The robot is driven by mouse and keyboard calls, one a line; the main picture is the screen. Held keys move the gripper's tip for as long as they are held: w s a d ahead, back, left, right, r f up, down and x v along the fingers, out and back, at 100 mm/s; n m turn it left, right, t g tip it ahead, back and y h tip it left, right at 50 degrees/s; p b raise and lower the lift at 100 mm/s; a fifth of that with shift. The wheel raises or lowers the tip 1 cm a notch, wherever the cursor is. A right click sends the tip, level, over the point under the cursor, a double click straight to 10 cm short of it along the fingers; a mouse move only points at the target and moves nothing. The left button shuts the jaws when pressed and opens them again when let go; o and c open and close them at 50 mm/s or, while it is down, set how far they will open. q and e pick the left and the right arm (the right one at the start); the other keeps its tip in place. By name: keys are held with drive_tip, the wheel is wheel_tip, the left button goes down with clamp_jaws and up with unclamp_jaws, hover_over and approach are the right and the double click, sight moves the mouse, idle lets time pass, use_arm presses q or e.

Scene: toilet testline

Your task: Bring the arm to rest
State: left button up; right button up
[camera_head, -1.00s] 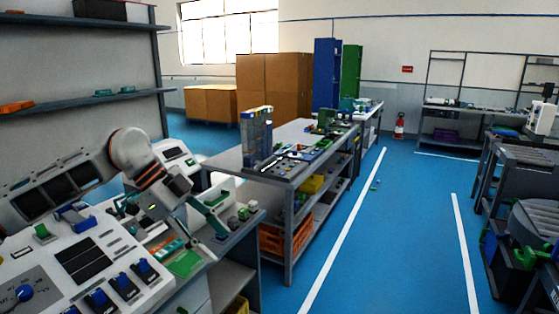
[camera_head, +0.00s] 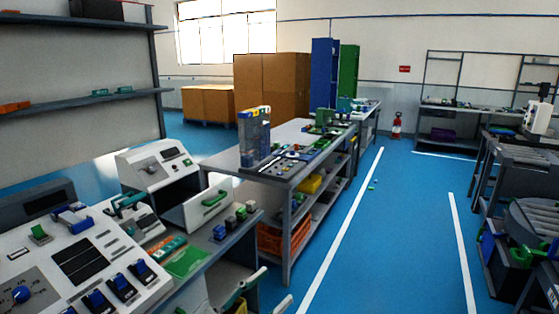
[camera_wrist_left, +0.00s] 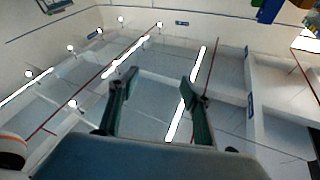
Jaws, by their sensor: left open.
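My left gripper (camera_head: 277,283) shows only in part at the bottom edge of the head view, as two pale finger pieces spread apart in front of the bench. The rest of its arm is out of that view. In the left wrist view, the two dark green fingers of the left gripper (camera_wrist_left: 158,76) stand wide apart with nothing between them. Beyond them are the ceiling and its bright strip lights (camera_wrist_left: 188,98), so the gripper points upward. My right gripper is in neither view.
The near bench holds a switch panel (camera_head: 78,262), a white device (camera_head: 158,168), a green pad (camera_head: 187,262) and small parts. A grey table (camera_head: 290,160) with parts stands behind it.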

use_arm(q)
drive_tip(key=s+a+f+n+y, duration=0.3)
drive_tip(key=s+a+f+y, duration=0.2)
drive_tip(key=f, duration=0.5)
drive_tip(key=s+a+f+n+g+y, duration=0.1)
drive_tip(key=s+a+f+n+y, duration=0.2)
drive_tip(key=s+a+f, duration=0.4)
drive_tip(key=s+a+f+n+g+y, duration=0.1)
drive_tip(key=s+a+f+n+y, duration=0.2)
drive_tip(key=f, duration=1.2)
drive_tip(key=s+a+y, duration=0.3)
drive_tip(key=shift+s+f+y, duration=0.15)
drive_tip(key=shift+s+y, duration=0.15)
